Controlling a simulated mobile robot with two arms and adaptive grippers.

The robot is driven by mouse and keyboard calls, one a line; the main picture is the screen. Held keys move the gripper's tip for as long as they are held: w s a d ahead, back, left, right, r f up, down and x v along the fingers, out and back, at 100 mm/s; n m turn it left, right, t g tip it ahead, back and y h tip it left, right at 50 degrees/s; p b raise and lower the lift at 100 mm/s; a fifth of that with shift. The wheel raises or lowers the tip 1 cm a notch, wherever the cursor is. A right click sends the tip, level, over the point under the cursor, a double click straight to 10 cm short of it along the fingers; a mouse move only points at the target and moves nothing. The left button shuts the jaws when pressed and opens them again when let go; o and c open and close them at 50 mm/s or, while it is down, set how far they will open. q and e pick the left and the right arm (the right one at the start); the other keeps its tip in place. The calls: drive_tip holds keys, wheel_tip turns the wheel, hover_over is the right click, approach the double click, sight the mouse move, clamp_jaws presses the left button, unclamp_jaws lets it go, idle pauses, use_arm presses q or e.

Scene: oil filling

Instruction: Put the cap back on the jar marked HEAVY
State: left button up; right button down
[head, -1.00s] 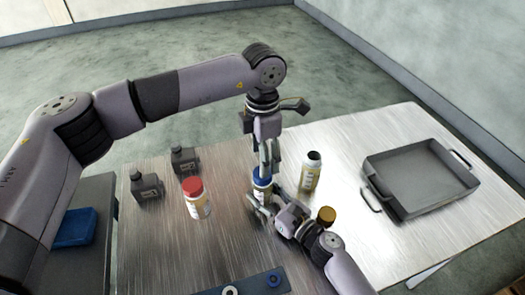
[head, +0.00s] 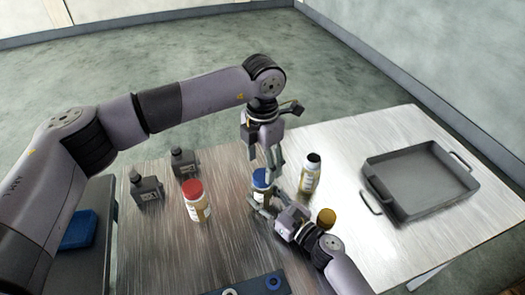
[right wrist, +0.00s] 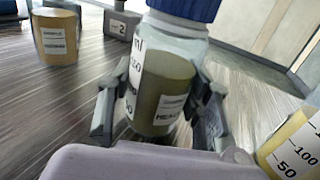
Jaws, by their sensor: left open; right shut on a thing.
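A clear jar with a blue cap (head: 261,177) stands on the table. My right gripper (head: 258,205) is shut around the jar's body, with one finger on each side. My left gripper (head: 271,160) points down just above the blue cap, open and empty.
A red-capped jar (head: 196,204) stands left of the held jar. Two dark bottles (head: 147,191) (head: 184,163) are behind it. A grey tray (head: 420,183) sits at the right. A dark strip with rings (head: 247,289) lies at the front. The table between jars and tray is clear.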

sight(262, 175)
use_arm(q)
drive_tip(key=shift+f, duration=2.2)
drive_tip(key=c, duration=1.2)
drive_tip(key=o, duration=1.4)
drive_tip(key=shift+c, duration=0.2)
wheel_tip(262, 175, up, 12)
